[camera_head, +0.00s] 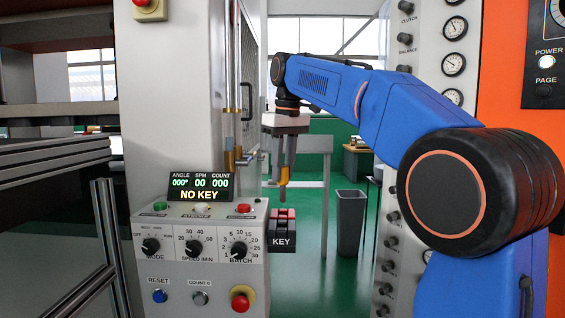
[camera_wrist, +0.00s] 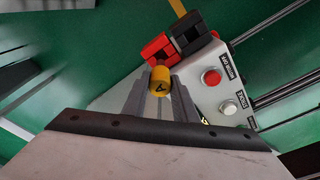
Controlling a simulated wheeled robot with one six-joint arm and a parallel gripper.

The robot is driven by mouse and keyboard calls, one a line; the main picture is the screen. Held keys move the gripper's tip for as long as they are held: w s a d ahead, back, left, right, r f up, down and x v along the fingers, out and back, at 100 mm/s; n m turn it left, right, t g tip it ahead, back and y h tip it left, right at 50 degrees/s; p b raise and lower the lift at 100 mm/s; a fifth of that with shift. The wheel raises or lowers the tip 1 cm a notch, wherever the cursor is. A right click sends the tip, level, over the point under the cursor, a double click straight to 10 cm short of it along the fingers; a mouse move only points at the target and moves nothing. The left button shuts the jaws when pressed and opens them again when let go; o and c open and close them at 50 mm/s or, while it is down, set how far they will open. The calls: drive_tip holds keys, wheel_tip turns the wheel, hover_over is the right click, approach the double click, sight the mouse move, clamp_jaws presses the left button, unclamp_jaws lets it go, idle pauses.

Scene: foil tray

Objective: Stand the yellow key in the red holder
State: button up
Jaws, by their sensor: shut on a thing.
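The yellow key (camera_head: 284,174) is held in my gripper (camera_head: 283,150), pointing down, in the head view. In the wrist view its round yellow end (camera_wrist: 159,81) with a dark mark sits between the two grey fingers of my gripper (camera_wrist: 158,92). The red holder (camera_head: 281,214) is on the right side of the control panel, above a black block marked KEY. The key hangs above it with a visible gap. In the wrist view the red holder (camera_wrist: 157,47) lies just beyond the key, beside a black block (camera_wrist: 190,34). The holder's opening is not clear.
The control panel (camera_head: 198,216) has knobs and buttons, and its display (camera_head: 201,187) reads NO KEY. A grey bin (camera_head: 350,222) stands on the green floor behind.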

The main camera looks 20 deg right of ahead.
sight(283, 184)
drive_tip(key=shift+f, duration=3.2)
drive_tip(key=shift+f, duration=0.15)
drive_tip(key=o, duration=1.1)
drive_tip(key=shift+o, duration=0.2)
wheel_tip(283, 184, up, 17)
drive_tip(key=s+d, duration=0.1)
drive_tip(key=shift+s, duration=0.4)
